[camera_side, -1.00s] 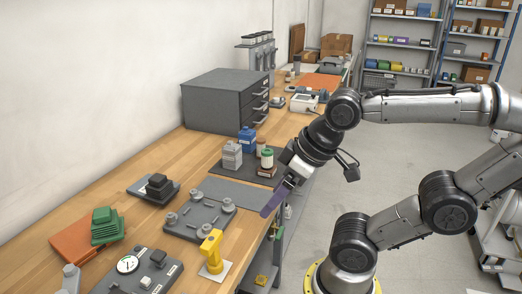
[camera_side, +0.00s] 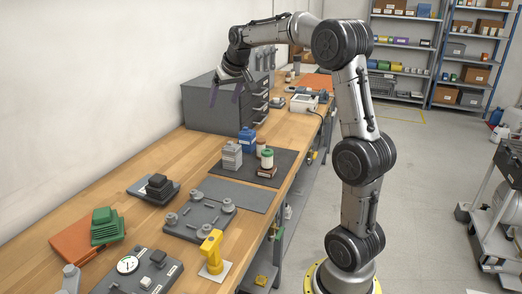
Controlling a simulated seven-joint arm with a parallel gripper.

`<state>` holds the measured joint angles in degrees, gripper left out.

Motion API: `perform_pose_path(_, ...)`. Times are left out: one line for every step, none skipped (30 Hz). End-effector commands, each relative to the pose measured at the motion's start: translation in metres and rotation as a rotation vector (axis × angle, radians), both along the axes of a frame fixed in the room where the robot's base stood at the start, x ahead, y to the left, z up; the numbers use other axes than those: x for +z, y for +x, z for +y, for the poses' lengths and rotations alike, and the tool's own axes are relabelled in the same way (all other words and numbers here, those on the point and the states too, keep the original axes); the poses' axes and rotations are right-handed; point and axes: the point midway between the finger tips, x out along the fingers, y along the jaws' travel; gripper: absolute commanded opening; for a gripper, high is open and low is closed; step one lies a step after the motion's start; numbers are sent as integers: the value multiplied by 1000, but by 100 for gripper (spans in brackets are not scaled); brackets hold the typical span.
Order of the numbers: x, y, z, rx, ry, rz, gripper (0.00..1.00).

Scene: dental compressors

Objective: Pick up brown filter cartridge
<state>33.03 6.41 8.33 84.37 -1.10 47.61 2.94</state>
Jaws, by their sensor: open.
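A small brown cylinder (camera_side: 260,148), which looks like the brown filter cartridge, stands on the dark mat (camera_side: 286,160) in the middle of the bench. It is partly hidden by a white cylinder with a green top (camera_side: 267,157) on a brown base. A blue container (camera_side: 246,141) and a grey block-like canister (camera_side: 232,156) stand to its left. My gripper (camera_side: 225,96) is open and empty, its purple fingers pointing down. In the picture it lies in front of the grey drawer cabinet (camera_side: 205,112), up and left of the brown cylinder and well apart from it.
The drawer cabinet stands against the wall behind the mat. A flat grey mat (camera_side: 238,193) is bare.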

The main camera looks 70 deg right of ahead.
Motion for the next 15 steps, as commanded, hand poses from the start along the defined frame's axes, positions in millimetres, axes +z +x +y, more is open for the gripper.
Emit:
perform_pose_path(-20,1,-36,-57,15,22,81)
perform_pose_path(-30,0,-55,-86,21,31,81)
perform_pose_path(-44,-3,-78,-124,31,44,81)
perform_pose_path(-54,-7,-95,-149,40,54,81)
perform_pose_path(-66,-11,-110,-175,49,65,81)
perform_pose_path(-80,-18,-127,-205,62,79,81)
perform_pose_path(-91,-24,-139,-226,72,91,81)
perform_pose_path(-101,-30,-148,-245,84,102,81)
perform_pose_path(-114,-39,-159,-268,99,117,81)
perform_pose_path(-122,-45,-164,-283,109,127,81)
perform_pose_path(-129,-51,-169,-294,117,136,81)
perform_pose_path(-134,-57,-174,-307,124,141,81)
perform_pose_path(-136,-60,-177,-315,127,143,81)
perform_pose_path(-137,-62,-178,-318,128,144,81)
perform_pose_path(-139,-62,-180,-321,128,142,81)
